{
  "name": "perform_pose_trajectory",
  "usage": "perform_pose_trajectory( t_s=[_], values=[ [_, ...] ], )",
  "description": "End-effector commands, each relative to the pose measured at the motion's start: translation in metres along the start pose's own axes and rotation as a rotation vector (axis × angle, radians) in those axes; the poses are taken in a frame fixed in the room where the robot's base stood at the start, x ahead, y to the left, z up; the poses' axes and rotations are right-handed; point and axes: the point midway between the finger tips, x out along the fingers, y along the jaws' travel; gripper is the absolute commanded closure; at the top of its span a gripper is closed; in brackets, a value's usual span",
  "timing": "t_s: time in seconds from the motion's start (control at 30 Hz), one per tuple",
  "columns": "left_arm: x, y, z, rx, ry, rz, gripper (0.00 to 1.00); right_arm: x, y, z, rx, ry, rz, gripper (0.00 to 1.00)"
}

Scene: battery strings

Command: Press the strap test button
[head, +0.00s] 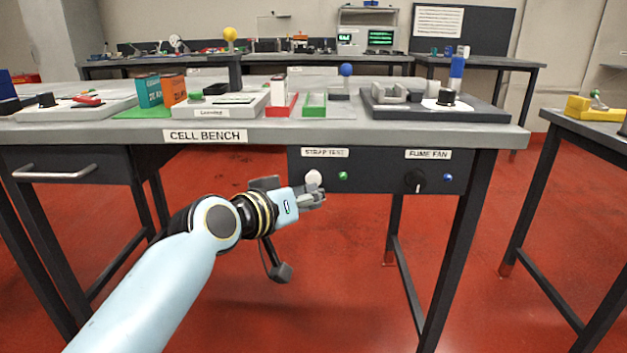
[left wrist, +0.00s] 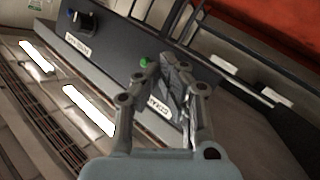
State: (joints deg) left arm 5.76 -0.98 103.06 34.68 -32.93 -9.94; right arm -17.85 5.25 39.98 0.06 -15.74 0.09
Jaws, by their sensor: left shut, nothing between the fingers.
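The strap test button is a round white cap (head: 314,177) on the dark front panel (head: 380,172) of the cell bench, under the STRAP TEST label (head: 325,153). A small green light (head: 343,175) sits just right of it. My left gripper (head: 319,194) is shut and empty, its fingertips just below the button in the head view; I cannot tell whether they touch it. In the left wrist view the shut fingers (left wrist: 174,66) lie over the panel beside the green light (left wrist: 145,62) and partly over the label (left wrist: 158,105); the button is hidden there. My right gripper is out of view.
A FUME FAN knob (head: 415,180) and a blue light (head: 448,177) are farther right on the panel. The bench top (head: 300,130) overhangs above and carries several objects. A drawer handle (head: 50,173) is at left. The space under the panel is open.

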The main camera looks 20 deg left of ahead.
Motion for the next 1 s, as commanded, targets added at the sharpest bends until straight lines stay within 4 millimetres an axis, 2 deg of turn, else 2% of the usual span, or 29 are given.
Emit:
perform_pose_trajectory(
  t_s=[1.0],
  values=[
    [0.0097,-0.0053,-0.0057,0.001,0.0,0.0,1.0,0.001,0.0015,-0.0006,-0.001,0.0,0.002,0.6]
  ],
)
